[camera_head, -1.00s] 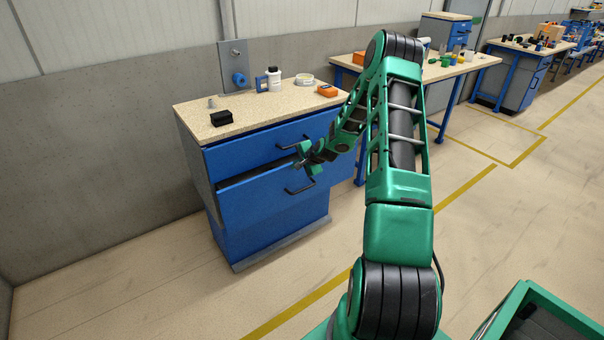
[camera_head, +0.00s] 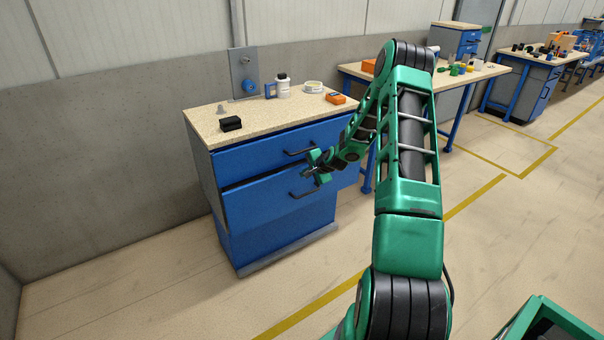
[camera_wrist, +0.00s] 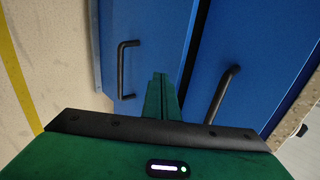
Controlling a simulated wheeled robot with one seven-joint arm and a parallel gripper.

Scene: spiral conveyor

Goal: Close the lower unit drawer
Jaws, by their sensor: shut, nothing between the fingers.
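The lower unit drawer (camera_head: 265,205) is the blue lower front of the cabinet. It stands partly out, with a narrow dark gap along its top edge. Its dark bar handle (camera_head: 304,187) also shows at the left in the wrist view (camera_wrist: 121,70). The upper drawer (camera_head: 260,153) looks shut; its handle (camera_wrist: 222,93) is at the right in the wrist view. My gripper (camera_head: 309,170) is shut and empty, at the lower drawer's front near its top edge, between the two handles. The fingers (camera_wrist: 160,95) point at the blue front; I cannot tell whether they touch.
The cabinet top (camera_head: 265,117) holds a black block (camera_head: 231,124), a white bottle (camera_head: 283,86), a round dish (camera_head: 314,87) and an orange device (camera_head: 336,98). A workbench (camera_head: 470,72) stands behind my arm to the right. The floor before the cabinet is clear.

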